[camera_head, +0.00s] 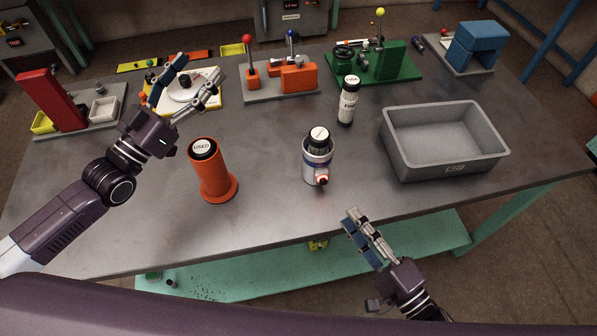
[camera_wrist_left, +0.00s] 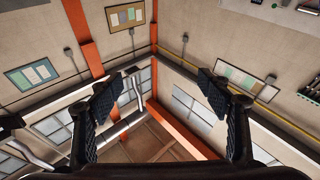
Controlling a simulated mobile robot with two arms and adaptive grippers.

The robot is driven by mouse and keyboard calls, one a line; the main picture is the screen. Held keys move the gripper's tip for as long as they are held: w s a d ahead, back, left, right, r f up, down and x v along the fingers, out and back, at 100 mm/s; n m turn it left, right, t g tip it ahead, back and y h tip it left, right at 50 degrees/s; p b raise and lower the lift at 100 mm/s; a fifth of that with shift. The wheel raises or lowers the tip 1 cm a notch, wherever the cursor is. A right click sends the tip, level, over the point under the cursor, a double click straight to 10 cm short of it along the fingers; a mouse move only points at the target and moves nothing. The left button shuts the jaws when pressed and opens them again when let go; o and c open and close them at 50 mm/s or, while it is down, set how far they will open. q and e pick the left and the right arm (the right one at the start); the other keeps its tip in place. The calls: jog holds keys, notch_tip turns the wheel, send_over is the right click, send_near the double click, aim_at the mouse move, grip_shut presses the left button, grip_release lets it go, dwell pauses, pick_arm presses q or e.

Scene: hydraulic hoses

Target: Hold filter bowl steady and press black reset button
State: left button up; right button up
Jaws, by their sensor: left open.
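I cannot clearly pick out a black reset button. My left gripper (camera_head: 198,74) is open over the back left of the table, well away from the cylinder. The left wrist view shows its spread fingers (camera_wrist_left: 162,92) empty, against walls and ceiling. My right gripper (camera_head: 350,216) is at the front edge, below and right of the cylinder and apart from it; its fingers look close together, the gap unclear.
An orange holder (camera_head: 212,178) with a cap marked USED stands left of the cylinder. A black-and-white canister (camera_head: 348,102) stands behind right. A grey bin (camera_head: 392,152) is at right. Several fixtures line the back, including a green one (camera_head: 390,62). The front middle is clear.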

aim_at(310, 159)
pick_arm(q)
jog(key=s+d+r+m+h, duration=0.1)
jog(key=s+d+h, duration=0.1)
jog(key=s+d, duration=0.3)
jog(key=s+d+r+m+h, duration=0.1)
jog(key=s+d+m+h, duration=0.15)
jog(key=d, duration=0.45)
jog(key=d+f+n+g+y, duration=0.1)
jog(key=d+f+y, duration=0.1)
jog(key=f, duration=0.4)
jog(key=s+d+f+n+y, duration=0.1)
jog(key=d+f+y, duration=0.1)
jog(key=d+f, duration=0.2)
jog(key=s+d+f+n+g+y, duration=0.1)
jog(key=d+f+y, duration=0.1)
jog(key=f, duration=0.7)
jog(key=shift+d+f+g+y, duration=0.3)
jog(key=shift+d+f+y, duration=0.1)
jog(key=shift+y, duration=0.15)
jog(key=shift+w+d+f, duration=0.15)
jog(key=shift+f, duration=0.05)
jog(key=x, duration=0.7)
jog(key=shift+w+d+f, duration=0.1)
jog(key=shift+w, duration=0.15)
jog(key=c, duration=1.4)
jog(key=shift+c, duration=0.2)
pick_arm(e)
grip_shut()
